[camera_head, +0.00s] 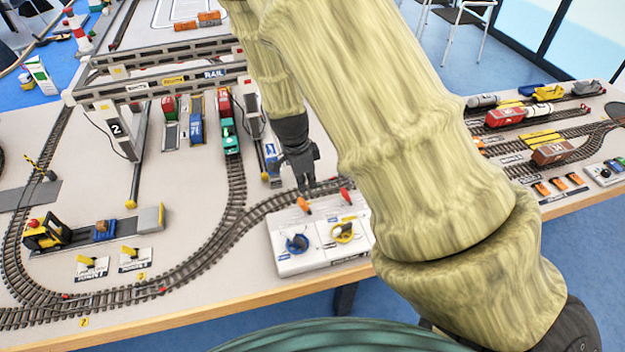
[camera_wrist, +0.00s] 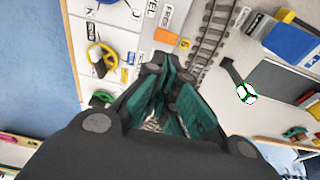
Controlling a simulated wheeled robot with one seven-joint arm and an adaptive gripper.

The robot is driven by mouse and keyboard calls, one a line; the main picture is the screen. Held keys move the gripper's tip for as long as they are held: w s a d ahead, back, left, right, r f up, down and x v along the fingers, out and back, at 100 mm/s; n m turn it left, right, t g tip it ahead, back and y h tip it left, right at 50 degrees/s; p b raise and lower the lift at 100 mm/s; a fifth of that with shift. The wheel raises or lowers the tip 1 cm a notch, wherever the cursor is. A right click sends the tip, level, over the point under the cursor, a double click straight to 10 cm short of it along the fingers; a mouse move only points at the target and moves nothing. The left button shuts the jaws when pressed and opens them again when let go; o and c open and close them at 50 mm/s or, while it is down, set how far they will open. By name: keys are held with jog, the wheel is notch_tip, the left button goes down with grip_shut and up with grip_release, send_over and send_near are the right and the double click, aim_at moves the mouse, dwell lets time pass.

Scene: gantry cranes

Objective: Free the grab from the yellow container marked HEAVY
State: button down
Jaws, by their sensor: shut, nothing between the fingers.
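My gripper (camera_head: 306,182) is shut and empty above the table, just behind the white control panel (camera_head: 296,266). The panel has a blue dial (camera_head: 297,243), a yellow dial (camera_head: 343,233), an orange lever (camera_head: 304,205) and a red lever (camera_head: 346,195). In the wrist view the teal-lined fingers of my gripper (camera_wrist: 165,88) point toward the panel's edge and the track, with the yellow dial (camera_wrist: 102,60) to their left. The grey gantry crane (camera_head: 160,84) stands to the left, behind the panel. I cannot make out a HEAVY marking or the grab; my arm hides part of the scene.
Curved track (camera_head: 235,215) runs left of the panel. A teal locomotive (camera_head: 230,136) stands on the track under the crane. Two small yellow levers on white plates (camera_head: 92,268) lie near the front edge. A second table section at right holds wagons (camera_head: 553,153).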

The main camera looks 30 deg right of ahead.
jog(key=shift+w+a+r+p, duration=0.25)
jog(key=shift+a+r+p, duration=0.6)
jog(key=shift+r, duration=0.1)
jog(key=shift+w+a+r+p, duration=0.25)
jog(key=shift+a+r+p, duration=0.45)
jog(key=shift+a+r, duration=0.2)
